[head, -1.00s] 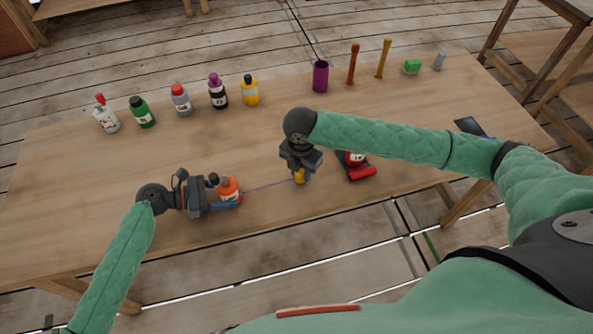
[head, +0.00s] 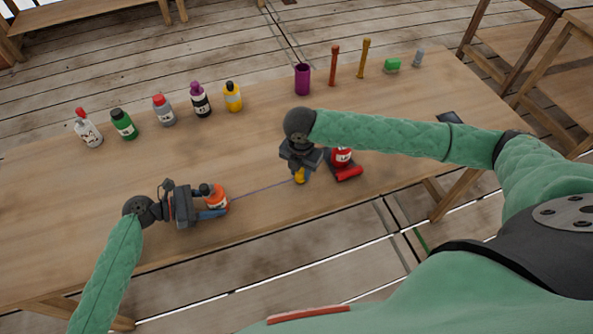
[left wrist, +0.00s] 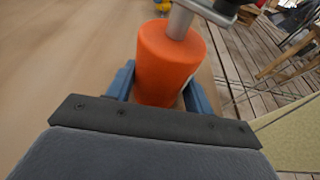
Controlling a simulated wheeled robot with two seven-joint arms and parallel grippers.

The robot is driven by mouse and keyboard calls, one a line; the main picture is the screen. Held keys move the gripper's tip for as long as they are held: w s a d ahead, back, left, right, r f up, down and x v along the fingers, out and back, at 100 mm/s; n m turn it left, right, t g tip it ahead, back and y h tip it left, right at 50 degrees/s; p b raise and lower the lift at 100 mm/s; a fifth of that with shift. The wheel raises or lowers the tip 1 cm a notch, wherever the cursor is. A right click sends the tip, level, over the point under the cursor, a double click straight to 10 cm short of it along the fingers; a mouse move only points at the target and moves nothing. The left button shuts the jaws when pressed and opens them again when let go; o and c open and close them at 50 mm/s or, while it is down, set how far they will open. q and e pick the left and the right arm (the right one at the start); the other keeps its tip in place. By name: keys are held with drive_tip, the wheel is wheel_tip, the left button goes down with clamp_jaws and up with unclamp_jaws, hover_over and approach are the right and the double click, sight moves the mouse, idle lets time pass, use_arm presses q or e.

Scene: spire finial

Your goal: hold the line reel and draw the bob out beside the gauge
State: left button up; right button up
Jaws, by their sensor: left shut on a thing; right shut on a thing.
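The orange line reel (head: 216,197) is at the front left of the table, between the blue fingers of my left gripper (head: 213,205). In the left wrist view the orange reel (left wrist: 168,62) fills the space between the fingers, with a grey rod at its top. A thin line (head: 262,187) runs taut from the reel to the yellow bob (head: 300,176). My right gripper (head: 299,168) is shut on the bob from above and hides its upper part. I cannot tell for certain which thing is the gauge.
A red object with a white label (head: 342,157) and a red part lying before it (head: 347,174) are just right of my right gripper.

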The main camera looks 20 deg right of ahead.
drive_tip(key=shift+d, duration=2.15)
drive_tip(key=shift+a+f, duration=0.2)
drive_tip(key=shift+a, duration=0.4)
drive_tip(key=shift+f, duration=0.35)
idle(0.7)
drive_tip(key=o, duration=1)
drive_tip(key=shift+o, duration=0.2)
drive_tip(key=shift+r, duration=0.1)
